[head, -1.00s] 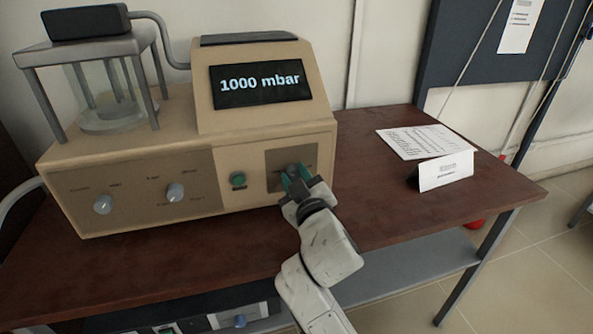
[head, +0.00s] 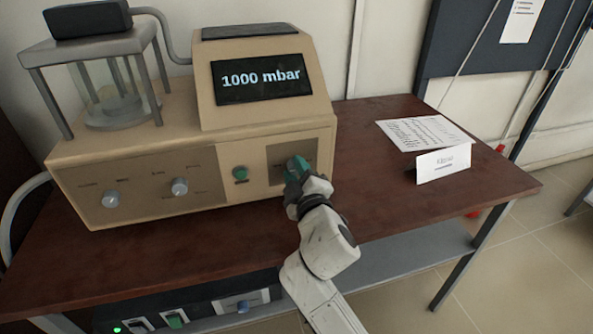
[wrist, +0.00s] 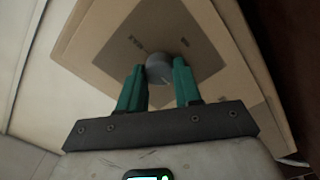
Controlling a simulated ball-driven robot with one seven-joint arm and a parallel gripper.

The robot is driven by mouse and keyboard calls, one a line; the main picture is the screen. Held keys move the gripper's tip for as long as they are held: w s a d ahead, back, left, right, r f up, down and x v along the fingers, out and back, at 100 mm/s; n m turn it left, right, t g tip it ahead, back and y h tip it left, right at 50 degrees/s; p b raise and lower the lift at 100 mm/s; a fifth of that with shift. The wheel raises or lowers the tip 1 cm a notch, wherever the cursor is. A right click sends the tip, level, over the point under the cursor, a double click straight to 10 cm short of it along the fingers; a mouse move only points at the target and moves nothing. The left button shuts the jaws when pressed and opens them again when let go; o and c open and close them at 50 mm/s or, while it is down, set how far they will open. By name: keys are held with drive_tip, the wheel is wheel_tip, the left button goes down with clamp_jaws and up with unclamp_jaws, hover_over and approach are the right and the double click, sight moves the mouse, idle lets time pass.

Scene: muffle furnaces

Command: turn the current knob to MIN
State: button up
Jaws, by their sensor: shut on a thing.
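The tan instrument (head: 160,140) has a screen (head: 260,78) reading 1000 mbar. The grey round knob (wrist: 160,68) on its right-hand square panel (head: 280,153) is between the teal fingers of my gripper (wrist: 158,70) in the wrist view. The fingers are shut on this knob, one on each side. In the head view my gripper (head: 296,168) hides the knob. The small labels around it are too blurred to read, so I cannot tell which setting it points to.
Two more grey knobs, left (head: 111,199) and middle (head: 179,187), and a green button (head: 241,172) are on the front. A folded white card (head: 443,164) and a printed sheet (head: 423,133) lie on the brown table (head: 380,205) to the right, which is otherwise mostly clear.

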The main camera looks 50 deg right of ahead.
drive_tip(key=o, duration=1)
drive_tip(key=shift+o, duration=0.2)
drive_tip(key=b+v, duration=0.2)
drive_tip(key=v, duration=0.9)
drive_tip(key=shift+w, duration=0.1)
